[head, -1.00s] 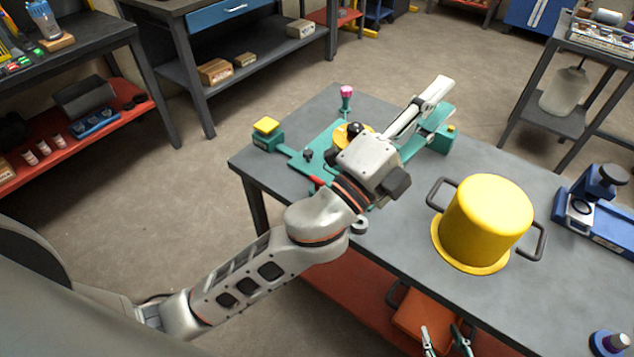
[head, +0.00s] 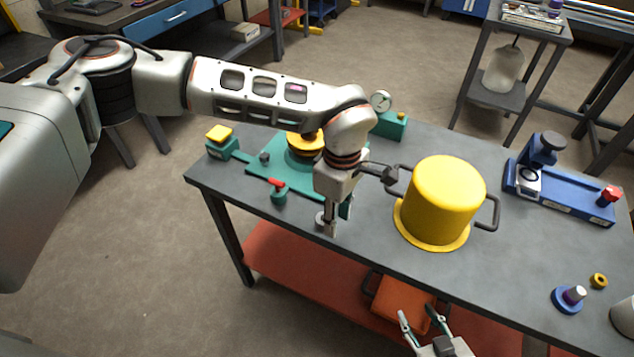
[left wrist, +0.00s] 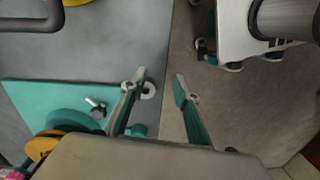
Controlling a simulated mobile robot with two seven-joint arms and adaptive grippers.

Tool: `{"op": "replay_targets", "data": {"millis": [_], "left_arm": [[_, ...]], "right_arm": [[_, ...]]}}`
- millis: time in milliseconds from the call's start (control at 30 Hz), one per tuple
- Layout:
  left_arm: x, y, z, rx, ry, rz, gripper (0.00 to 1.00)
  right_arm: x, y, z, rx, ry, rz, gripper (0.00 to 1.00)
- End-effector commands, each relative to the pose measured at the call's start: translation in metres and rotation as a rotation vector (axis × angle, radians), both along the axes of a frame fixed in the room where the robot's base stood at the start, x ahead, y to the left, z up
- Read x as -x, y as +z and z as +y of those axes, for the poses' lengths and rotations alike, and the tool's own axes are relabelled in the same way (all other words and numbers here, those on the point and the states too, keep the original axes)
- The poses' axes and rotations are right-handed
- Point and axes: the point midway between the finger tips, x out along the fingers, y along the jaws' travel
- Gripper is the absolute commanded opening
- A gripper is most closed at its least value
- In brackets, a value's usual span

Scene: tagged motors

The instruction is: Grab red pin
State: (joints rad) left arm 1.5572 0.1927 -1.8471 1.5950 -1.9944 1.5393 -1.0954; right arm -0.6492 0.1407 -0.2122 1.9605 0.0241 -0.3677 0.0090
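A small red piece (head: 276,183), likely the red pin, lies on a short teal post (head: 279,197) at the front of the teal fixture (head: 235,155). I cannot make out its exact shape. A red knob (head: 611,193) tops a blue device at the far right. My left gripper (head: 328,228) points down near the table's front edge, right of the red piece and apart from it. In the left wrist view its fingers (left wrist: 160,76) are spread and empty, with a grey ring (left wrist: 149,90) beside one fingertip. My right gripper (head: 420,318) is open and empty, low in front of the table.
A large yellow pot (head: 445,200) with dark handles stands right of my left gripper. An orange bin (head: 400,305) sits on the lower shelf. My left arm covers part of the fixture.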

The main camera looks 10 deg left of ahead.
Motion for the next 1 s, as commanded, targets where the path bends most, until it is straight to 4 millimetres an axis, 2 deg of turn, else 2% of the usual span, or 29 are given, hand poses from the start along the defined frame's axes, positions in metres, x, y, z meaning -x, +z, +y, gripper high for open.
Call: {"op": "replay_targets", "data": {"millis": [33, 100, 200, 300, 367, 667, 900, 1000], "left_arm": [[-0.028, 0.013, 0.031, -0.098, 0.021, -0.062, 0.30], [-0.054, 0.028, 0.066, -0.206, 0.048, -0.121, 0.30], [-0.077, 0.047, 0.101, -0.310, 0.082, -0.176, 0.30], [-0.087, 0.056, 0.119, -0.361, 0.104, -0.200, 0.30], [-0.089, 0.055, 0.124, -0.373, 0.109, -0.204, 0.30], [-0.091, 0.027, 0.135, -0.373, 0.110, -0.202, 0.30], [-0.092, -0.005, 0.145, -0.371, 0.111, -0.201, 0.30], [-0.094, -0.012, 0.148, -0.371, 0.109, -0.203, 0.30]], "right_arm": [[0.000, 0.000, 0.000, 0.000, 0.000, 0.000, 0.40], [0.000, 0.000, 0.000, 0.000, 0.000, -0.001, 0.40], [0.000, 0.001, 0.000, 0.000, 0.000, -0.001, 0.40], [0.000, 0.001, 0.000, -0.001, 0.000, -0.002, 0.40], [-0.001, 0.001, 0.000, -0.001, 0.000, -0.002, 0.40], [-0.001, 0.006, 0.001, -0.002, 0.000, -0.003, 0.40], [-0.002, 0.012, 0.001, -0.002, -0.001, -0.006, 0.40], [-0.002, 0.012, 0.001, -0.002, -0.001, -0.006, 0.40]]}}
